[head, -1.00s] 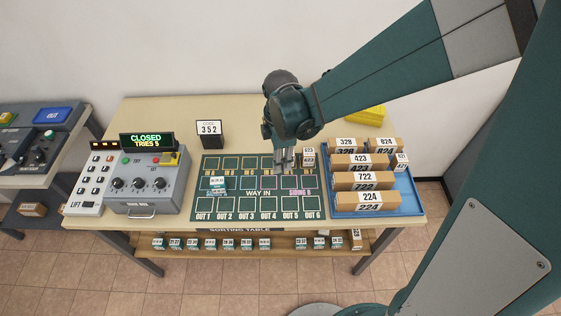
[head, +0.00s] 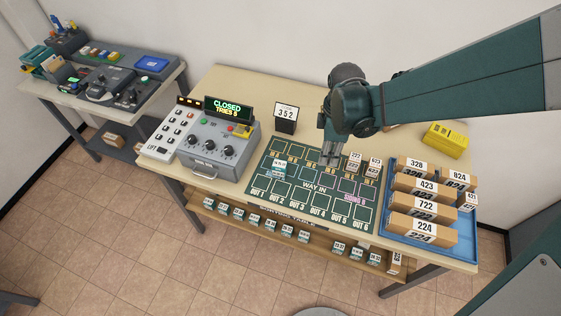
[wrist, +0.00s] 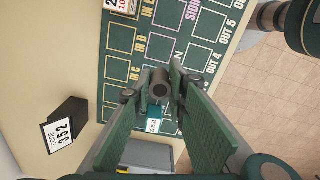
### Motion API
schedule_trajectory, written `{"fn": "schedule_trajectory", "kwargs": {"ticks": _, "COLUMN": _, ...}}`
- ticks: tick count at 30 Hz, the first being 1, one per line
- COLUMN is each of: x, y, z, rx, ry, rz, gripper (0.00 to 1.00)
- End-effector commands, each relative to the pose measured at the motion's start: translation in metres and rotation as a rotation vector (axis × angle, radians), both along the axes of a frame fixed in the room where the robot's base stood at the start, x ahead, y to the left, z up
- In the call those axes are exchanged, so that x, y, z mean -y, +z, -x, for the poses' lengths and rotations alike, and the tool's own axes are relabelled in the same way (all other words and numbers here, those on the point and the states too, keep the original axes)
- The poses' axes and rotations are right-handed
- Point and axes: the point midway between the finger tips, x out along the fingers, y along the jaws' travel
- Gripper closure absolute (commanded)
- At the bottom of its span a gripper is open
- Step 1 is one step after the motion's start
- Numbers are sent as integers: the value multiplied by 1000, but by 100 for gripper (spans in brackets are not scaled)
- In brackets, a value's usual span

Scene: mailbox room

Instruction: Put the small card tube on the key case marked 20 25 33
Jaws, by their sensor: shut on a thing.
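My gripper (head: 329,158) is above the sorting mat (head: 312,208) in the head view. In the wrist view my gripper (wrist: 160,88) is shut on the small card tube (wrist: 160,77), a grey-brown cylinder seen end-on between the fingers. The tube cannot be made out in the head view. A small teal key case with a white label (head: 279,166) lies on the left part of the mat, left of my gripper and apart from it. The key case also shows beyond the fingers in the wrist view (wrist: 154,120). Its digits are too small to read surely.
A blue tray (head: 466,241) holds several cartons at the right. A grey console (head: 220,150) reading CLOSED, TRIES 5 and a 352 code sign (head: 286,115) stand at left and behind. Several mat squares are bare.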

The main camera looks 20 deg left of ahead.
Motion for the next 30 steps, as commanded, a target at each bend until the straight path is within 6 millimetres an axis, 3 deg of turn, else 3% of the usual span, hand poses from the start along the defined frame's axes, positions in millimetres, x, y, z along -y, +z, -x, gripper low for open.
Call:
{"fn": "schedule_trajectory", "kwargs": {"ticks": 12, "x": -100, "y": 31, "z": 9, "rx": 1, "ry": -40, "rz": 0, "gripper": 89}}
{"fn": "schedule_trajectory", "kwargs": {"ticks": 18, "x": -137, "y": 40, "z": 17, "rx": 2, "ry": -59, "rz": -1, "gripper": 89}}
{"fn": "schedule_trajectory", "kwargs": {"ticks": 24, "x": -156, "y": 44, "z": 22, "rx": 2, "ry": -70, "rz": -1, "gripper": 89}}
{"fn": "schedule_trajectory", "kwargs": {"ticks": 30, "x": -160, "y": 45, "z": 23, "rx": 2, "ry": -74, "rz": -1, "gripper": 89}}
